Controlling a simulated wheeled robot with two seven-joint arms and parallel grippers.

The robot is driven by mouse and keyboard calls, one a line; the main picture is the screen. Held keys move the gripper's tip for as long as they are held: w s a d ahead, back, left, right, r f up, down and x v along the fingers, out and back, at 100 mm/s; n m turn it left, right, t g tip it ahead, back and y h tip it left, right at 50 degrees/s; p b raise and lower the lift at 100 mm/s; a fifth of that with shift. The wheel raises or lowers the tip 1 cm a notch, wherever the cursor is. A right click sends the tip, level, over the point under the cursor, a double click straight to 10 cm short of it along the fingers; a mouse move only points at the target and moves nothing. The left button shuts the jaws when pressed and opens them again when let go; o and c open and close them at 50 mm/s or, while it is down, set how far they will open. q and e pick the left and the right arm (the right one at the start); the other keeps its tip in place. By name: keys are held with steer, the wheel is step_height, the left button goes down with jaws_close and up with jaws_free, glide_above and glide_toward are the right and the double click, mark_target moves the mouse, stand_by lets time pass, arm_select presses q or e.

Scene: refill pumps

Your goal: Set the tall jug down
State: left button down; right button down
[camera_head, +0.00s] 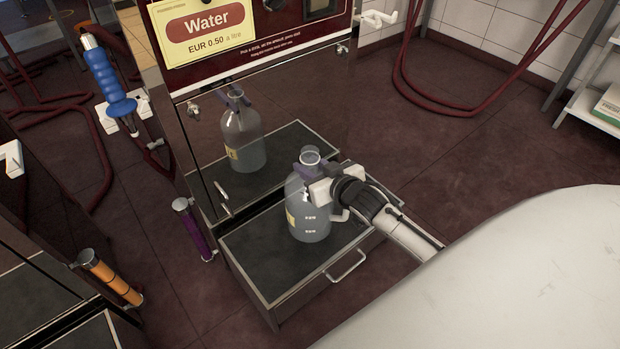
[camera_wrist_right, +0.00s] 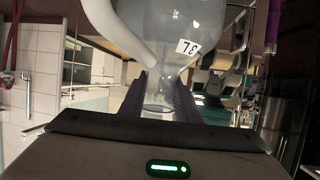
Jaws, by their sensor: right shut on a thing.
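The tall jug (camera_head: 308,222) is clear, with a yellow label and small white tags. It is upright over the dark platform (camera_head: 262,262) at the foot of the water pump. My right gripper (camera_head: 310,177) is shut on its upper part near the neck, its arm coming from the right. I cannot tell whether the base touches the platform. In the right wrist view the purple fingers (camera_wrist_right: 162,85) are at the jug (camera_wrist_right: 170,40), with its pale curved handle beside them. My left gripper is not in view.
The glossy pump front (camera_head: 285,95) stands close behind the jug and appears to mirror it. A metal bar handle (camera_head: 346,267) is on the platform's front edge. A purple cylinder (camera_head: 193,225) and an orange one (camera_head: 108,275) are at left. Platform surface left of the jug is clear.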

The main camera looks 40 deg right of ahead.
step_height(320, 180, down, 3)
steer(key=shift+f+b, duration=0.2)
steer(key=shift+b, duration=0.4)
steer(key=shift+f, duration=0.15)
steer(key=c, duration=1.3)
jaws_free()
steer(key=shift+c, duration=0.2)
